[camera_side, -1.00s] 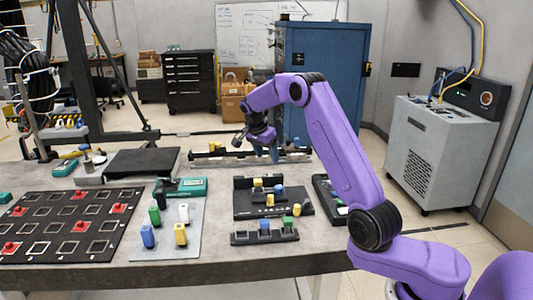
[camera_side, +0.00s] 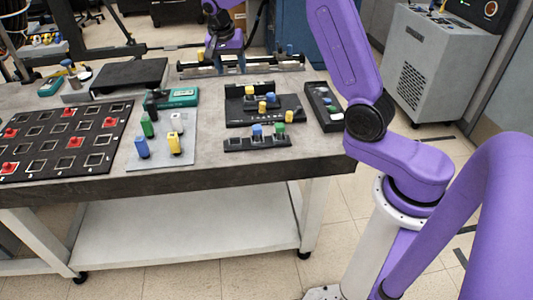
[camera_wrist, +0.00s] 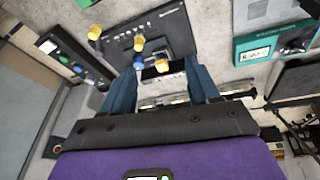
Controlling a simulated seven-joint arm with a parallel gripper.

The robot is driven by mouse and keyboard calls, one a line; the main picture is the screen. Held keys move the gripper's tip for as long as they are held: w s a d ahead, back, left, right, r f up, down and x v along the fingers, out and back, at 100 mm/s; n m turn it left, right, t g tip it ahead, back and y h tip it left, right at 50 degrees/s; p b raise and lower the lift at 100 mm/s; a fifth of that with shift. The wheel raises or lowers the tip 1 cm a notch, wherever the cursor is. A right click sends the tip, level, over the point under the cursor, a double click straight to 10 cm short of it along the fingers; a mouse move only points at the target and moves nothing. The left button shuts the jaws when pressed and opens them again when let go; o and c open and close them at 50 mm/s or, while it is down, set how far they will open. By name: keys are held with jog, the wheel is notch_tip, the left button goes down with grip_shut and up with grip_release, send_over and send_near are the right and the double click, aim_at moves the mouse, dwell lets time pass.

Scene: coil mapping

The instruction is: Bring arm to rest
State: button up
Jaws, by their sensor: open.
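My gripper (camera_side: 209,62) is at the far side of the bench in the side view, near a long dark rail, and its fingertips are hard to make out there. In the wrist view my gripper (camera_wrist: 160,68) shows two blue fingers spread apart, with nothing held between them. Beyond the fingers are a black block panel (camera_wrist: 173,28) and yellow and blue blocks. My purple arm rises from its base at the right and reaches over the far side of the bench. Its elbow is cut off by the top of the side view.
The bench holds a black grid board (camera_side: 60,130) with red pieces, a grey plate (camera_side: 185,152) with coloured blocks, a teal device (camera_side: 184,97), a black panel (camera_side: 290,103), a small block rack (camera_side: 240,144) and a dark tray (camera_side: 320,95). A blue cabinet stands behind.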

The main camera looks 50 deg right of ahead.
jog(key=s+a+r+n+y, duration=0.2)
jog(key=s+a+n, duration=1)
jog(key=s+a, duration=0.4)
jog(key=s+d+f+n, duration=0.1)
jog(key=s+n, duration=0.5)
jog(key=s, duration=0.6)
jog(key=s+d+f+n+y, duration=0.1)
jog(key=s+n, duration=0.5)
jog(key=s, duration=0.6)
jog(key=shift+d+g+y, duration=0.3)
jog(key=shift+d+g, duration=0.1)
jog(key=shift+d, duration=0.2)
